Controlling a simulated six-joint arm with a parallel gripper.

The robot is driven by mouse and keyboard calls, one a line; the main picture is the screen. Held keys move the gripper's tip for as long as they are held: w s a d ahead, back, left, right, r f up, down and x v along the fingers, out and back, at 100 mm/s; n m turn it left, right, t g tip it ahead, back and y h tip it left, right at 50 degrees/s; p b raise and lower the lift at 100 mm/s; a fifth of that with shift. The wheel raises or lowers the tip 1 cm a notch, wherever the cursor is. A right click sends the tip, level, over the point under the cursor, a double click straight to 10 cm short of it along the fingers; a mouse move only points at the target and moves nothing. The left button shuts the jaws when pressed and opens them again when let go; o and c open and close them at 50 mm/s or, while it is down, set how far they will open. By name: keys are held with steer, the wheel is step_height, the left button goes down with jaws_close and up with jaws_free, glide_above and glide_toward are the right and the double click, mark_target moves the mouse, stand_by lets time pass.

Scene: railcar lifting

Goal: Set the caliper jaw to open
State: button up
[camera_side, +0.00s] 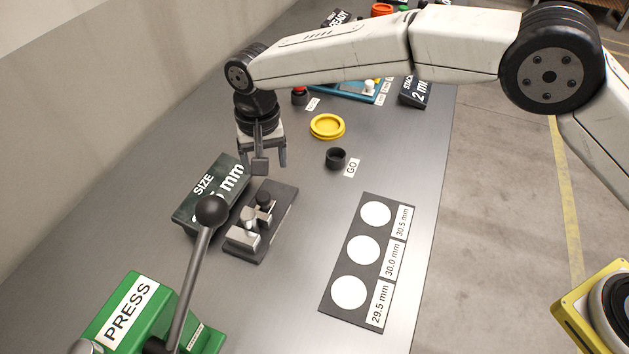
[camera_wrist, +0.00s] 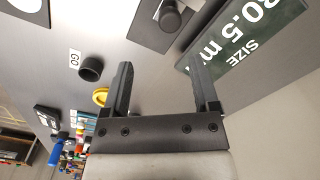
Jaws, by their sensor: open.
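The caliper (camera_side: 262,222) is a dark block with light metal jaw pieces and a black knob (camera_side: 264,199), on the grey table below and in front of my gripper. The knob also shows at the top of the wrist view (camera_wrist: 170,18), on the dark caliper base (camera_wrist: 150,32). My gripper (camera_side: 263,165) is open and points down, above the table just behind the caliper. In the wrist view its two fingers (camera_wrist: 164,88) are apart with nothing between them. The exact gap between the caliper's jaws is too small to tell.
A dark SIZE sign (camera_side: 211,192) stands left of the caliper. A green PRESS machine (camera_side: 130,310) with a ball-topped lever (camera_side: 211,211) is in front. A black GO ring (camera_side: 336,158), yellow dish (camera_side: 327,126) and size board (camera_side: 327,291) lie right; bare table separates them.

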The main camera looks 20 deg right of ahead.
mark_target(263, 195)
steer(key=shift+s+a+f, duration=0.1)
steer(key=shift+s+a, duration=0.1)
steer(key=shift+a, duration=0.55)
steer(key=shift+f, duration=0.1)
steer(key=shift+f, duration=3.8)
jaws_close()
steer(key=shift+d, duration=0.1)
